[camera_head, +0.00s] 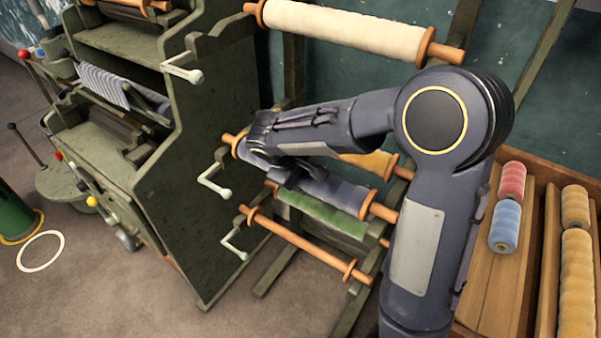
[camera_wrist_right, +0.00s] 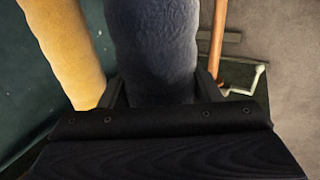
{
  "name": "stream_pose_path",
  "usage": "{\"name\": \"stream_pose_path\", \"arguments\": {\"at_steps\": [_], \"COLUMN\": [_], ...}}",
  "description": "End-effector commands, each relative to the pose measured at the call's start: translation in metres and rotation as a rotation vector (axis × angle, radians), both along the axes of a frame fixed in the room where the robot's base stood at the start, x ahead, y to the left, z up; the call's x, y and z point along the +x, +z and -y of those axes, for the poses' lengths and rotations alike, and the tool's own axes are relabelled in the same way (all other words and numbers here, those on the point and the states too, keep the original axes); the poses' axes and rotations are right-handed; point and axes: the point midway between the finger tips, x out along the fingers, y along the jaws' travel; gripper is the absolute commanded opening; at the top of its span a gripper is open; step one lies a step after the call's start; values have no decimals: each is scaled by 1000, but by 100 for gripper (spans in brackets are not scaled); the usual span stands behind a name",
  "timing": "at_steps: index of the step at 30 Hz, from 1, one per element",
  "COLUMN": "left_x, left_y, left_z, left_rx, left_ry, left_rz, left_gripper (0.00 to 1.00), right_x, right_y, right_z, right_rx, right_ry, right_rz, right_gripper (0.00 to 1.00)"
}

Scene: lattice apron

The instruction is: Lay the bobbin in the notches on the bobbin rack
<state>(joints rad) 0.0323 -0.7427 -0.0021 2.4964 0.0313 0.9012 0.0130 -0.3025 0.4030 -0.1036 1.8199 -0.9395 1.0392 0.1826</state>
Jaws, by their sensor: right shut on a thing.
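The dark blue bobbin (camera_head: 338,191) with orange end flanges lies slantwise across the bobbin rack (camera_head: 277,270). My right gripper (camera_head: 262,152) is shut around its wound middle, reaching in from the right. In the right wrist view the blue winding (camera_wrist_right: 152,45) fills the space between the two fingers (camera_wrist_right: 162,92). The bobbin's left end shows beside the green machine, and its right orange end shows past my forearm. I cannot tell whether its ends rest in notches or hang above them. My left gripper is not in view.
A cream bobbin (camera_head: 345,31) is above, a yellow one (camera_head: 370,163) behind, a green one (camera_head: 318,213) below, then a bare orange rod (camera_head: 300,243). White crank handles (camera_head: 214,184) stick out from the green machine (camera_head: 200,220). A wooden crate (camera_head: 545,260) of spools stands right.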

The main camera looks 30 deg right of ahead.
Motion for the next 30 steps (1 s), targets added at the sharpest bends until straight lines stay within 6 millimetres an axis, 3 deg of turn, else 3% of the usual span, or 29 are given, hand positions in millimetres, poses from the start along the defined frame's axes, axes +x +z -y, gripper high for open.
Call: {"name": "stream_pose_path", "arguments": {"at_steps": [23,24,28,30], "left_x": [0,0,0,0], "left_y": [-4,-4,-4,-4], "left_z": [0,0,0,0], "left_rx": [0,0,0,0], "left_ry": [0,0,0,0], "left_rz": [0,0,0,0], "left_gripper": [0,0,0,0], "right_x": [0,0,0,0], "right_y": [-2,-2,-2,-2], "right_z": [0,0,0,0], "right_rx": [0,0,0,0], "right_ry": [0,0,0,0], "right_rz": [2,2,2,1], "right_gripper": [20,63,80,83]}}
